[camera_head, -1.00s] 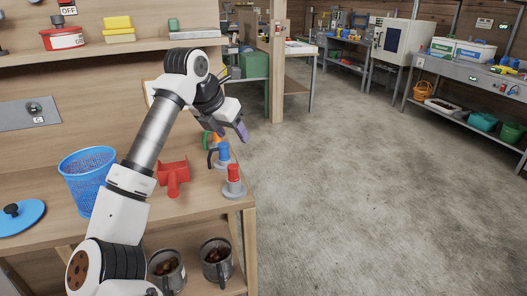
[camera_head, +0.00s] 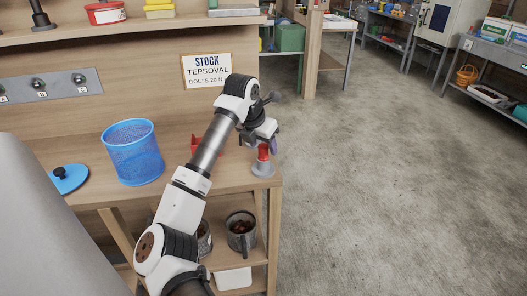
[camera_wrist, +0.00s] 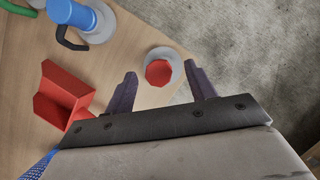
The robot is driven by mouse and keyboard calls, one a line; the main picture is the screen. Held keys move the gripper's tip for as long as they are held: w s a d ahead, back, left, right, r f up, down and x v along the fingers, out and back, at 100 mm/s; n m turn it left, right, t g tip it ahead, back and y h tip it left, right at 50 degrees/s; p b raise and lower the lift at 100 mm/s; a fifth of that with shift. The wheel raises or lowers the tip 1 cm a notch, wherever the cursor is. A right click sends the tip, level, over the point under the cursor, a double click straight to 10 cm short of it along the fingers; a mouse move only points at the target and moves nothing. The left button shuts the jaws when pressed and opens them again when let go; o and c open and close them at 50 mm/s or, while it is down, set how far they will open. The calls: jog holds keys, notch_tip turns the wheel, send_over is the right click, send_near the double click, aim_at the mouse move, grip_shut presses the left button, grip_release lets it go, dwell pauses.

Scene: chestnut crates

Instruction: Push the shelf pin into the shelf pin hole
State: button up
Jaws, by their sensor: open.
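I cannot make out anything that is surely the shelf pin or its hole. A grey metal strip (camera_head: 48,86) on the back panel carries several round dark-centred fittings with letters under them. My gripper (camera_wrist: 163,75) is open, its two dark purple fingers apart. In the wrist view a red-topped piece (camera_wrist: 158,72) on a round grey base shows between and slightly beyond the fingertips; I see no grip on it. In the head view this red piece (camera_head: 263,153) stands upright near the bench's right front corner, with my gripper (camera_head: 272,144) just above or beside it.
A red block-like part (camera_wrist: 62,97) and a blue piece with a black handle (camera_wrist: 83,18) lie left of my gripper. Open floor lies right.

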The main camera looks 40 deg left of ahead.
jog(key=shift+x, duration=1.35)
jog(key=shift+s, duration=0.1)
jog(key=c, duration=1.1)
jog(key=shift+r, duration=0.15)
notch_tip(320, 180, up, 20)
jog(key=shift+f+b, duration=0.1)
jog(key=shift+b, duration=1.1)
